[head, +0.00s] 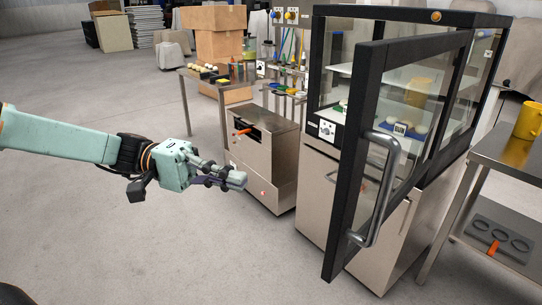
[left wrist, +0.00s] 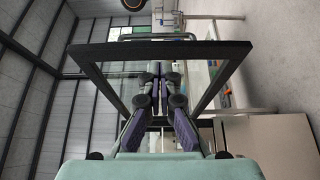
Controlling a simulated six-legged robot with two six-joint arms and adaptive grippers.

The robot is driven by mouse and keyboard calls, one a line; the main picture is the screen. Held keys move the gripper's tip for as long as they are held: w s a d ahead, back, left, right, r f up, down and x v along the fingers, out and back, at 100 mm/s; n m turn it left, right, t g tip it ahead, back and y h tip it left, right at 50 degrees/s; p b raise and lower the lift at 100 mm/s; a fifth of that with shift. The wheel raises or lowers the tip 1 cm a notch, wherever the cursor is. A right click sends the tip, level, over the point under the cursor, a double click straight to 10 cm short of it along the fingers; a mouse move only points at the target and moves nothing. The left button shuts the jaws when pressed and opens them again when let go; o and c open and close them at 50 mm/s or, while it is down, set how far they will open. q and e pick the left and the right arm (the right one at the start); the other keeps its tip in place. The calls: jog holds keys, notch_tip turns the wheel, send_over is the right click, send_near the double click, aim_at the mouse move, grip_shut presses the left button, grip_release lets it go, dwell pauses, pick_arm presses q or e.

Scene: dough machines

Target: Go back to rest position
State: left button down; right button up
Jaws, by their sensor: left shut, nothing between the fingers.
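My left gripper (head: 236,181) reaches in from the left in the head view, held in free air over the floor. Its fingers are shut and empty. It is left of the open glass door (head: 408,110) of the cabinet and apart from it. In the left wrist view the closed fingers (left wrist: 157,72) point toward a dark frame (left wrist: 88,95). My right gripper does not show in either view.
The black-framed cabinet (head: 317,75) stands at centre right with its door swung out. A steel machine (head: 262,160) stands left of it. A steel table (head: 497,152) with a yellow cup (head: 528,121) is at right. Floor is free at left.

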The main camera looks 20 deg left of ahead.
pick_arm(q)
jog(key=shift+w, duration=0.1)
jog(key=w+f+n+t+y, duration=0.4)
jog(key=w+f+n+y, duration=0.2)
jog(key=f, duration=0.4)
jog(key=s+a+f+y, duration=0.1)
jog(key=s+f+y, duration=0.1)
jog(key=f+y, duration=0.35)
jog(key=s+a+f+y, duration=0.2)
jog(key=f+y, duration=0.1)
jog(key=f, duration=0.6)
jog(key=s+d+f+m+g+y, duration=0.1)
jog(key=s+d+f+m+g, duration=0.1)
jog(key=s+f, duration=0.5)
jog(key=s+d+f+m+g+y, duration=0.2)
jog(key=s+f, duration=0.4)
jog(key=s, duration=1)
jog(key=shift+s+d+f+m+g, duration=0.4)
jog(key=shift+d+m+g, duration=0.1)
jog(key=shift+m, duration=0.6)
